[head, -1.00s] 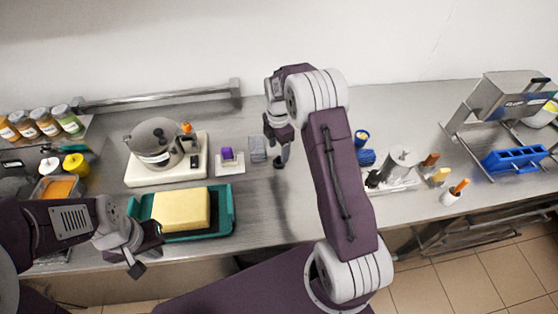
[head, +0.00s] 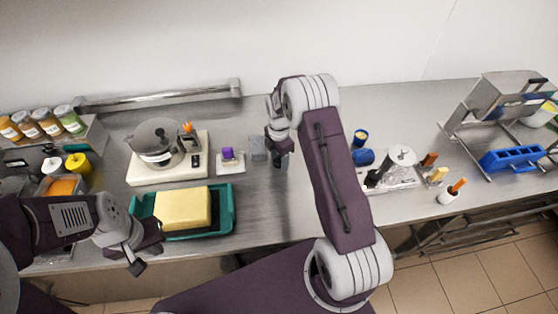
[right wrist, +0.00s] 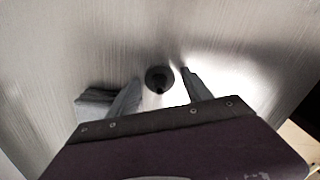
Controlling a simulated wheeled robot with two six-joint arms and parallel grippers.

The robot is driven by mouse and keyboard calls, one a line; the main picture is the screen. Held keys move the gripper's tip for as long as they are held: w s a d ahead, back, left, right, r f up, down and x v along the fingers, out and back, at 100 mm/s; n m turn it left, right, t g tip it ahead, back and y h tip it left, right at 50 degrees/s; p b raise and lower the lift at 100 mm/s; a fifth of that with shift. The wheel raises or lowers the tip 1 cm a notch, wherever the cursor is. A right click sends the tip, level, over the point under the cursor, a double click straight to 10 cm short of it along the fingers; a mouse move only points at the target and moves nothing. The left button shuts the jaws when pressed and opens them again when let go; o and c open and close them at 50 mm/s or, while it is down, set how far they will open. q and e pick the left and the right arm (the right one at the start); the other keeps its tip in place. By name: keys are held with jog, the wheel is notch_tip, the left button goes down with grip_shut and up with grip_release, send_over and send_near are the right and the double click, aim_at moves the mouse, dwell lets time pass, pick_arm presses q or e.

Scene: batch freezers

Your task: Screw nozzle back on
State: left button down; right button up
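A small dark round piece with a narrow tip (right wrist: 159,79), which looks like the nozzle, stands on the metal counter in the right wrist view. My right gripper (right wrist: 160,80) is open above it, one finger on each side, with gaps between. In the head view my right gripper (head: 279,157) points down over the counter and largely hides the piece. My left gripper (head: 143,258) hangs at the counter's front edge, holding nothing visible; its finger gap is unclear. I cannot tell which part the nozzle belongs to.
A grey block (head: 257,148) lies just left of my right gripper. A purple-topped item (head: 229,160), a lidded pot (head: 157,142) and a green tray (head: 225,212) are further left. Blue cups (head: 362,157) and a white cylinder (head: 402,156) stand to the right.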

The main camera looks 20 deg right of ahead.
aim_at(279, 156)
grip_shut()
